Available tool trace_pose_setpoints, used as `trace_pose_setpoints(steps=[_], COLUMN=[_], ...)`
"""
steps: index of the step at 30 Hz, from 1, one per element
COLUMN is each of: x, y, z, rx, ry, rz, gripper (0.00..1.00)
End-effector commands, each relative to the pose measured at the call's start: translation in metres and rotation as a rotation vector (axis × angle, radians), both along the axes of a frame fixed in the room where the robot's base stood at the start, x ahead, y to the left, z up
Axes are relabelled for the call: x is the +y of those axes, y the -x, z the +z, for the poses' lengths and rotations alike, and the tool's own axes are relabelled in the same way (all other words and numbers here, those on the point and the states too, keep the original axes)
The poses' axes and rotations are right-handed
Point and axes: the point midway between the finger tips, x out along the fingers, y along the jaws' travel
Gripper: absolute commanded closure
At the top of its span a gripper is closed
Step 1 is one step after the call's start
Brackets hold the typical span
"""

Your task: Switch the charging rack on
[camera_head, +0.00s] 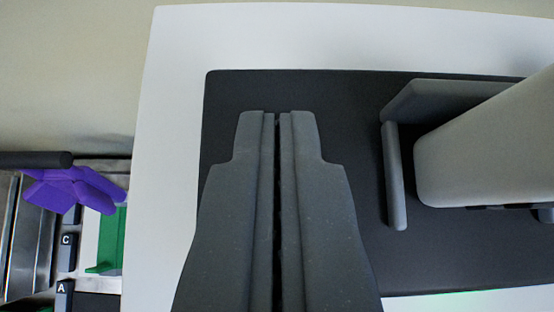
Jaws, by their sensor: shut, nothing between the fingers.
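My gripper (277,118) is in the middle of the view, its two dark grey fingers side by side with only a thin dark line between them. It is shut and empty. Beyond the fingertips is a dark panel (345,105) set in a wide white surround (172,130). I cannot tell whether any of this is the charging rack. No switch can be clearly made out. At the lower left are small dark blocks marked C (68,252) and A (64,294); what they belong to is unclear.
A bulky light grey body (490,140) with a grey bracket (396,175) stands at the right over the dark panel. At the left lie a purple object (70,190), a green piece (110,240) and a dark bar (35,160). The dark panel's upper part is clear.

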Motion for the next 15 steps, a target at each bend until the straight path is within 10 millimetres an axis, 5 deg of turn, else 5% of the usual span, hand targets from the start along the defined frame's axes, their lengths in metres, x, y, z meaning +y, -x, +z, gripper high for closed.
trace_pose_setpoints(steps=[15], x=[0.000], y=[-0.015], z=[0.005], rx=[-0.001], ry=[-0.001], rz=[-0.001], gripper=[1.00])
